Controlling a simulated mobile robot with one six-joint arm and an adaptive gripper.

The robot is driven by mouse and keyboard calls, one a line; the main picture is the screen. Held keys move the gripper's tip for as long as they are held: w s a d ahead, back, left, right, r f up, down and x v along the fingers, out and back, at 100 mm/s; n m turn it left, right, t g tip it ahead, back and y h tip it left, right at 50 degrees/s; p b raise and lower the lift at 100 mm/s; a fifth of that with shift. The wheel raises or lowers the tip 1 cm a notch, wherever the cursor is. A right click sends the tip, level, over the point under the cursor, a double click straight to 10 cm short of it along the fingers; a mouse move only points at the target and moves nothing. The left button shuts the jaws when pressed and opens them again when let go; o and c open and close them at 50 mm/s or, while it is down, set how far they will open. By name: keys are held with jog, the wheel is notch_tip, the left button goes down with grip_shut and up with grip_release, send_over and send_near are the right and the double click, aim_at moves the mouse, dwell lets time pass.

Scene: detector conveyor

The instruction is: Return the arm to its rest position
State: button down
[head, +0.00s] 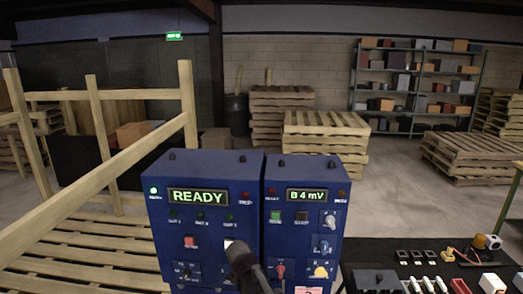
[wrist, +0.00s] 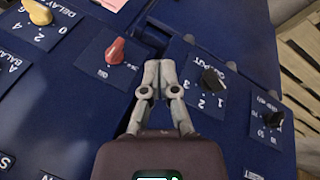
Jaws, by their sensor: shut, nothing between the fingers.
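My gripper (wrist: 159,68) is shut and empty in the wrist view, its two fingertips together over the seam between the two blue cabinets. Whether it touches them I cannot tell. In the head view my gripper (head: 238,252) is in front of the lower right part of the left cabinet (head: 215,165), which shows a green READY display. It partly hides a white lit button. The right cabinet (head: 302,168) shows "B 4 mV". Its red knob (wrist: 115,50) and yellow knob (wrist: 38,11) are left of the fingers in the wrist view; a black knob (wrist: 212,79) is right.
A dark table (head: 410,270) with switches, connectors and small parts stands at the lower right. A wooden railing (head: 110,160) runs along the left. Pallet stacks (head: 325,140) and a loaded shelf (head: 415,90) stand farther back, with open floor between.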

jog(key=s+d+f+m+g+y+b, duration=0.1)
jog(key=s+d+f+m+g, duration=0.1)
jog(key=s+d, duration=0.4)
jog(key=s+d+f+m+g+y+b, duration=0.1)
jog(key=s+d, duration=0.5)
jog(key=d, duration=0.6)
jog(key=shift+s+d+f+m+g+y, duration=0.15)
jog(key=shift+d+f+m+g+y, duration=0.1)
jog(key=shift+f+m+g+y, duration=0.35)
